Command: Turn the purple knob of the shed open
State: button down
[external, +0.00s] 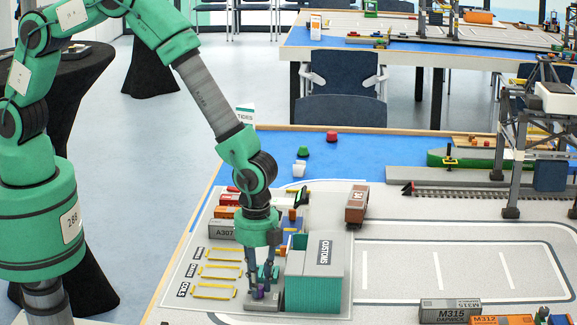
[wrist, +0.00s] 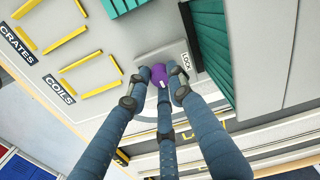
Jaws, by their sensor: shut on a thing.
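The purple knob (wrist: 158,75) sits on a grey base beside the shed in the wrist view, with a "LOCK" label near it. It also shows small in the external view (external: 259,292). My gripper (wrist: 160,78) is closed around the knob with its blue-grey fingers, which partly hide it. In the external view my gripper (external: 261,285) points down just left of the shed. The teal shed (external: 313,293) has a grey roof marked "CUSTOMS". Its teal wall (wrist: 211,45) shows in the wrist view. I cannot tell the knob's turn angle.
Yellow-marked bays (external: 216,271) labelled "CRATES" and "COILS" lie left of the gripper. A grey container (external: 222,229) and a brown wagon (external: 357,204) stand behind. A gantry crane (external: 507,165) is at the right.

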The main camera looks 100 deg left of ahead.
dwell(0.3)
jog(key=c, duration=1.5)
grip_release()
jog(key=shift+c, duration=0.2)
notch_tip(320, 180, up, 12)
